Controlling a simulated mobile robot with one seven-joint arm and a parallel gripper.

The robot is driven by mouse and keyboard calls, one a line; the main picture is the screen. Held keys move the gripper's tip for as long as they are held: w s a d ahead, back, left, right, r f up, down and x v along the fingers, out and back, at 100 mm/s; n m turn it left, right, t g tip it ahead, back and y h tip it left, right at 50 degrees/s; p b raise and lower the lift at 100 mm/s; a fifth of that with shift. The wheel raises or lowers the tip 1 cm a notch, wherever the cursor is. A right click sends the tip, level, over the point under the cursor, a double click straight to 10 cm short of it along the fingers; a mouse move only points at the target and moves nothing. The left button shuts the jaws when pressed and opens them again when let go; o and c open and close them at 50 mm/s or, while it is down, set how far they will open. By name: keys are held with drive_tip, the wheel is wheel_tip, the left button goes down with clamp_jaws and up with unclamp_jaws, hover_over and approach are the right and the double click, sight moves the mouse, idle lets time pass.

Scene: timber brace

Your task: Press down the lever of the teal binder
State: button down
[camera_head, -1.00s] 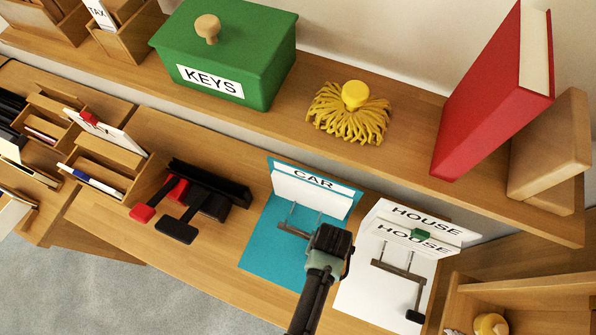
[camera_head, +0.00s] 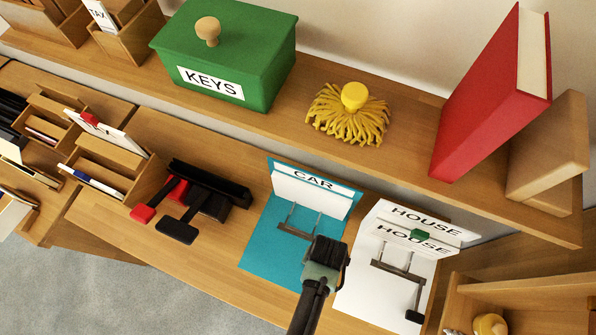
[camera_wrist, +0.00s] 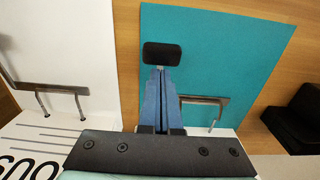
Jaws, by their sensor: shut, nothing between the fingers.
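The teal binder (camera_head: 262,252), labelled CAR, lies open on the desk with white paper under its raised cover. Its metal bar (camera_head: 293,231) shows left of my gripper (camera_head: 327,258), which hides the lever in the head view. In the wrist view the teal binder (camera_wrist: 225,45) lies below my gripper (camera_wrist: 161,72). The lever's black end pad (camera_wrist: 162,54) shows just beyond my shut, empty fingertips, and its metal bar (camera_wrist: 203,99) is at their right. I cannot tell whether the fingers touch the lever.
The white HOUSE binder (camera_head: 354,290) lies close on the right, its black-ended lever (camera_head: 415,316) sticking out toward the front. A black and red hole punch (camera_head: 190,205) stands on the left. A shelf behind holds a green KEYS box (camera_head: 262,85), a yellow brush (camera_head: 350,115) and a red book (camera_head: 485,100).

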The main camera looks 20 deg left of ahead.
drive_tip(key=shift+s+f, duration=0.4)
drive_tip(key=shift+s, duration=0.1)
drive_tip(key=shift+r, duration=0.1)
drive_tip(key=shift+w, duration=0.1)
drive_tip(key=shift+r+p, duration=0.6)
drive_tip(key=shift+r, duration=0.05)
wheel_tip(320, 180, up, 8)
drive_tip(key=p, duration=0.7)
drive_tip(key=shift+f+p, duration=0.15)
drive_tip(key=shift+p, duration=0.25)
